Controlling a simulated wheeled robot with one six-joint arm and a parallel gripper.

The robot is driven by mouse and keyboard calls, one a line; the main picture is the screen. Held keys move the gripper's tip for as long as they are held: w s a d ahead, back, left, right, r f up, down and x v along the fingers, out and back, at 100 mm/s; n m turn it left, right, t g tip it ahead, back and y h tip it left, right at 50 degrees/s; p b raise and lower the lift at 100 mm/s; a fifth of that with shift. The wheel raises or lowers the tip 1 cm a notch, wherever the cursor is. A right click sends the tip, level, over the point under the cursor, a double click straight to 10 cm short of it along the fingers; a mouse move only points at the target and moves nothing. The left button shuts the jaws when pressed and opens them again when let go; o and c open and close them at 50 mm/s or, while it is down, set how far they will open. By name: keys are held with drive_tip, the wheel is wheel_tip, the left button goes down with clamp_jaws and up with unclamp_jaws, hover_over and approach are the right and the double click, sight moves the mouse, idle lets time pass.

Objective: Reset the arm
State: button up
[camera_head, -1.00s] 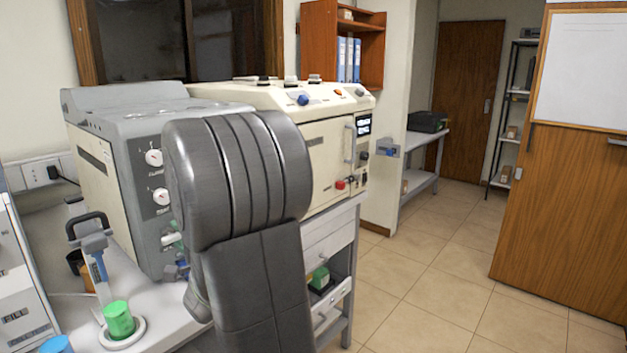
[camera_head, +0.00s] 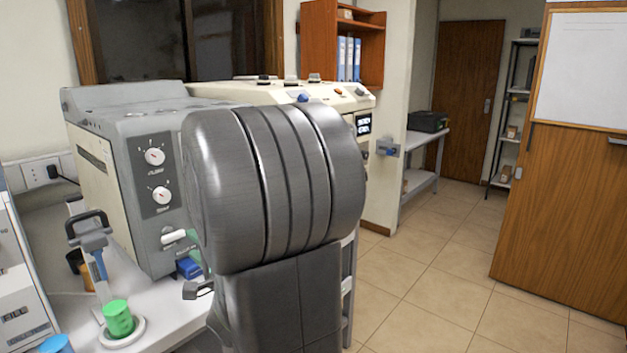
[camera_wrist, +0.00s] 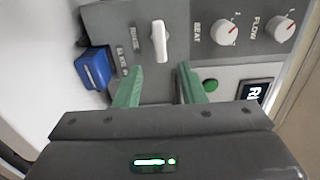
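My gripper (camera_wrist: 158,88) shows in the wrist view with its two green fingers apart and nothing between them. A blue block-shaped part (camera_wrist: 93,68) lies left of the fingers. In the head view my arm covers most of the gripper and the middle of the scene. The grey machine (camera_head: 140,130) stands behind the arm, with two white dials and the lever (camera_head: 174,236) on its front.
A green cup (camera_head: 118,318) stands in a round white holder on the white bench (camera_head: 165,305). A black-handled device (camera_head: 90,240) and a blue cap (camera_head: 56,344) are nearby. A cream machine (camera_head: 240,92) stands behind my arm. Tiled floor (camera_head: 430,290) at the right is clear.

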sight(180, 232)
drive_tip(key=x, duration=0.8)
drive_tip(key=shift+s+d+r+n, duration=0.1)
drive_tip(key=shift+r+n, duration=0.05)
drive_tip(key=shift+n, duration=0.85)
drive_tip(key=n, duration=0.3)
drive_tip(key=n+b, duration=0.1)
drive_tip(key=n, duration=0.1)
drive_tip(key=shift+r, duration=0.3)
